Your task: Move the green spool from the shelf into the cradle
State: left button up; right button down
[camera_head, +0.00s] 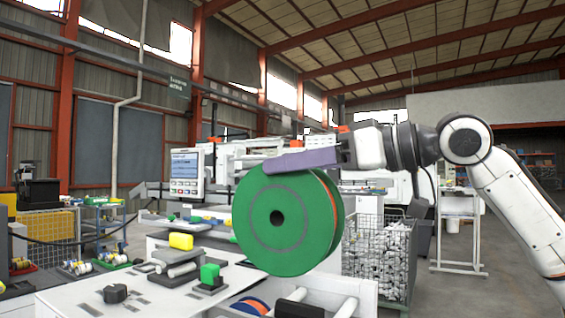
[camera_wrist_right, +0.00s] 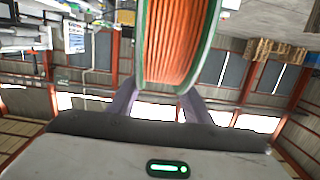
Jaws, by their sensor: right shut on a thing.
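The green spool (camera_head: 262,232) has large green flanges with a dark centre hole. It hangs upright in the middle of the head view, above the front of the white bench. My right gripper (camera_head: 300,160) reaches in from the right and is shut on the spool's upper rim. In the right wrist view the spool's orange winding (camera_wrist_right: 175,45) shows between green flanges, with my gripper's fingers (camera_wrist_right: 158,105) on either side. Below the spool, a black roller (camera_head: 304,303) and a pale roller (camera_head: 347,308) sit at the bottom edge; I cannot tell whether they are the cradle. My left gripper is out of view.
The white bench (camera_head: 70,292) carries a yellow block (camera_head: 181,241), a green block (camera_head: 210,273) and a small black part (camera_head: 115,293). A blue-and-orange spool (camera_head: 250,306) lies low, partly cut off. A wire basket (camera_head: 378,262) stands right of the held spool. A monitor (camera_head: 187,172) stands behind.

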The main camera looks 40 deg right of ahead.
aim_at(295, 238)
notch_tip(295, 238, down, 4)
jog(key=shift+s+f+b, duration=0.1)
jog(key=shift+b, duration=0.4)
notch_tip(295, 238, down, 5)
jog(key=b, duration=0.4)
jog(key=shift+f+b, duration=1.15)
jog(key=shift+f, duration=0.05)
